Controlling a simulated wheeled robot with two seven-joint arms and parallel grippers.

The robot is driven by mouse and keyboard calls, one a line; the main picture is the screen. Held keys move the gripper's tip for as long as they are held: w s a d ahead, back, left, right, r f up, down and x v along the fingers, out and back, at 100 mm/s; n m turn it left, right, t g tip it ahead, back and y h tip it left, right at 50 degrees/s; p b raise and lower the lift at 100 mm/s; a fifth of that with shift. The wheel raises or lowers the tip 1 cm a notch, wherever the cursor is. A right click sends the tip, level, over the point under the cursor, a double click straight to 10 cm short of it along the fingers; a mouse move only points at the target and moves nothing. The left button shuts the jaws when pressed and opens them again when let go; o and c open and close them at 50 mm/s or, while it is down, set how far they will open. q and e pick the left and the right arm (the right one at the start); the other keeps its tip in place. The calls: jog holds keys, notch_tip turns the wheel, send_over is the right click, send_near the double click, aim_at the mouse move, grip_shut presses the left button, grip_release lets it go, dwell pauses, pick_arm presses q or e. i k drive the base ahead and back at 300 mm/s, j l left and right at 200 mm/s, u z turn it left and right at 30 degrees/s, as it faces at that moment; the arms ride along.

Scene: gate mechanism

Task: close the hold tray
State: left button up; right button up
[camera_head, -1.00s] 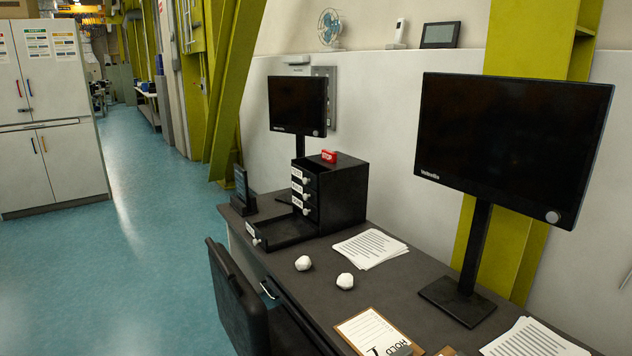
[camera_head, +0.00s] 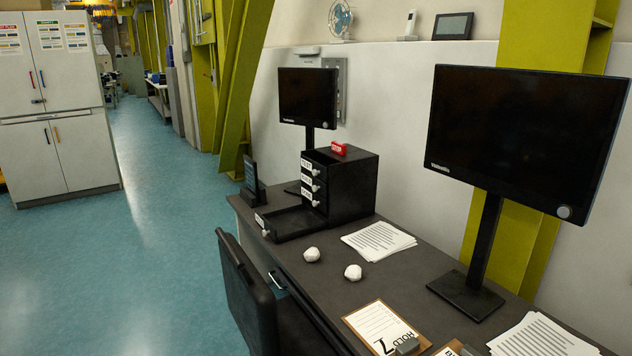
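A black desktop drawer unit (camera_head: 352,192) stands on the dark desk, with several white-labelled drawers and pale round knobs on its left-facing side. Its bottom tray (camera_head: 288,224) is pulled out over the desk toward the left. The drawers above it look shut or nearly shut. The label on the bottom tray (camera_head: 260,221) is too small to read. A clipboard (camera_head: 381,328) marked "HOLD" lies at the desk's near edge. Neither of my grippers shows in the head view.
Two crumpled paper balls (camera_head: 353,272) and a paper stack (camera_head: 379,240) lie on the desk (camera_head: 400,285). A black chair (camera_head: 247,295) stands against its left side. A large monitor (camera_head: 524,140) rises at right. Blue floor (camera_head: 165,260) is open at left.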

aim_at(282, 225)
jog(key=i+j+z, duration=0.15)
jog(key=z, duration=0.7)
jog(key=i+j+z, duration=0.25)
jog(key=j, duration=0.3)
jog(key=j+z, duration=0.25)
jog(key=j, duration=0.3)
jog(key=j+z, duration=0.3)
jog(key=j, duration=0.3)
jog(key=i, duration=0.05)
